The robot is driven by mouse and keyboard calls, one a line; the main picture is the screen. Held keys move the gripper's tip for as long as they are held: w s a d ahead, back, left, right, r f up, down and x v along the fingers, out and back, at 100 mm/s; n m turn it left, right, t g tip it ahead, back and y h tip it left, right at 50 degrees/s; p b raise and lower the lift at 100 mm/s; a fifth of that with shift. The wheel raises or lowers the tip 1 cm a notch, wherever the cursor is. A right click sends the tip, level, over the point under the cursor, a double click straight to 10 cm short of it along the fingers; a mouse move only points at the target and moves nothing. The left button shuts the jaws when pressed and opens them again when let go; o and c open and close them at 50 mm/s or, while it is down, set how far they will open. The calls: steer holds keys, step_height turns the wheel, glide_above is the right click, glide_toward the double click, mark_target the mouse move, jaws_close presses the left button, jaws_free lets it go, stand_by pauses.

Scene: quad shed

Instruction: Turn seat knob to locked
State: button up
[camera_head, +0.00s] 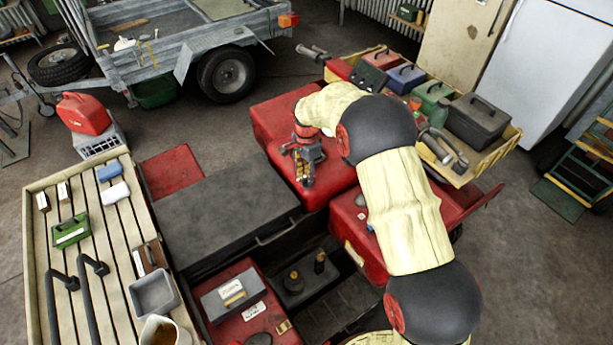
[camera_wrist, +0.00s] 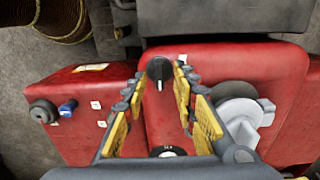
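A black round knob (camera_wrist: 159,69) with a white pointer mark sits on a red panel (camera_wrist: 215,60) in the wrist view. The pointer faces roughly down the picture. My gripper (camera_wrist: 158,76) is open, with its yellow-padded fingers on either side of the knob in the picture. I see gaps beside the knob; its depth relative to the fingertips is hard to tell. In the head view my gripper (camera_head: 305,172) points down over the red bodywork (camera_head: 275,115), and I cannot make out the knob there. The dark seat (camera_head: 225,215) lies beside it.
A slatted rack (camera_head: 115,235) and a loaded yellow-edged tray (camera_head: 480,158) flank the red vehicle.

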step_height(320, 180, up, 11)
steer(key=shift+f, duration=0.15)
stand_by(0.6)
steer(key=s+d+r+n+t+b, duration=0.2)
steer(key=s+d, duration=0.4)
steer(key=s, duration=0.6)
steer(key=s+d+r+n+t+b, duration=0.1)
steer(key=s+d+r+n+b, duration=0.2)
steer(key=s, duration=1)
steer(key=s+d+r+n+t+b, duration=0.2)
steer(key=s+d+r+n, duration=0.4)
steer(key=s+d, duration=0.4)
steer(key=s+b, duration=0.1)
steer(key=s, duration=0.2)
steer(key=shift+s+r+t, duration=0.2)
steer(key=shift+r+t, duration=0.1)
steer(key=shift+r, duration=0.05)
